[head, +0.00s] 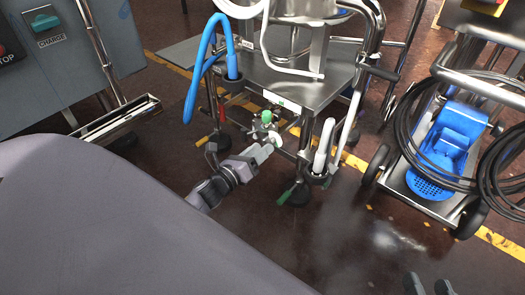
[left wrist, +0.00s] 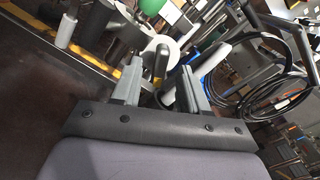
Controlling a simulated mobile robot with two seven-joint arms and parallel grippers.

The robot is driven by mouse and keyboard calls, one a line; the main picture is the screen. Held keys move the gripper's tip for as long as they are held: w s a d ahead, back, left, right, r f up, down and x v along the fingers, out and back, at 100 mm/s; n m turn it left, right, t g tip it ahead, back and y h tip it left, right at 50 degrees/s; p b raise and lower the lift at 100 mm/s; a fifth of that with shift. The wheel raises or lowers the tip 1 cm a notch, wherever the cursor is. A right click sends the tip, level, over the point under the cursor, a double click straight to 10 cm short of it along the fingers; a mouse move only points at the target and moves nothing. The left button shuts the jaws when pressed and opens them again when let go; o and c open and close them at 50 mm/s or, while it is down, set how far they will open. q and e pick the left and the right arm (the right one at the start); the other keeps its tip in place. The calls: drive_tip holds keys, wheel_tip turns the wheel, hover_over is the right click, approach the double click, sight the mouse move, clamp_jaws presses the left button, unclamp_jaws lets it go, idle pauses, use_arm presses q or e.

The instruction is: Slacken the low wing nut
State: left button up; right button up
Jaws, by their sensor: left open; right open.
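My left gripper (head: 264,150) is open beside the lower front of the steel filler stand. In the left wrist view, its two fingers (left wrist: 161,70) stand apart. A yellow and black piece (left wrist: 160,62) shows between them, and I cannot tell whether they touch it. A pale round fitting (left wrist: 166,46) is just beyond the fingers. A green ball (head: 266,116) is above the left gripper, and it also shows in the left wrist view (left wrist: 150,6). I cannot make out the low wing nut for certain. My right gripper (head: 428,287) is open and empty at the bottom edge.
The filler stand's steel plate (head: 300,84) is above the left gripper. A blue hose (head: 192,85) loops at its left. A white tube (head: 323,147) stands close on the right. A cart with a blue unit (head: 452,140) is further right. Floor is clear in front.

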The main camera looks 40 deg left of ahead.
use_arm(q)
drive_tip(key=shift+w, duration=0.75)
clamp_jaws()
